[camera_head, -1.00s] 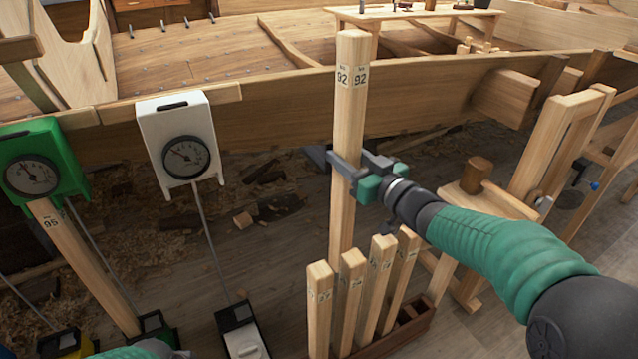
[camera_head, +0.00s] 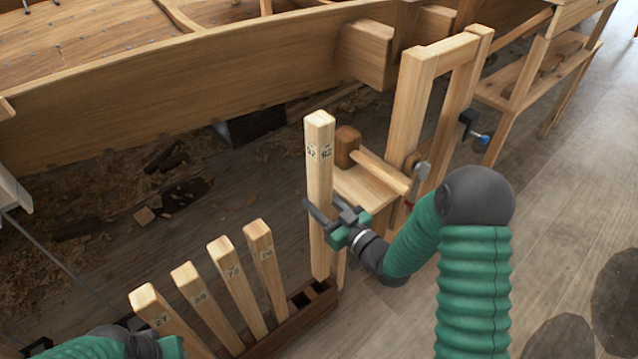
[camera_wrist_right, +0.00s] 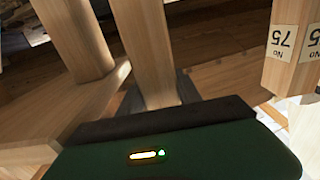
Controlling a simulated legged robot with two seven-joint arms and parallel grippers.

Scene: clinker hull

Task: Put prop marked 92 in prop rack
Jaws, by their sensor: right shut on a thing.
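The prop marked 92 (camera_head: 319,180) is a square pale wooden post with number labels near its top. It stands nearly upright in my right gripper (camera_head: 335,222), which is shut around its middle. The right wrist view also shows the held prop (camera_wrist_right: 145,50) between the fingers. The prop rack (camera_head: 288,332) is a dark wooden box holding several tilted props, with open slots at its right end. The prop's lower end is over or at these slots; I cannot tell whether it is inside. Part of my left arm shows at the lower left, its gripper out of view.
The prop marked 75 (camera_head: 262,255) stands in the rack, nearest the held one. A small bench (camera_head: 365,190) with a mallet (camera_head: 347,143) and an upright wooden frame (camera_head: 412,100) are close behind my right gripper. The hull plank (camera_head: 200,90) runs along the back.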

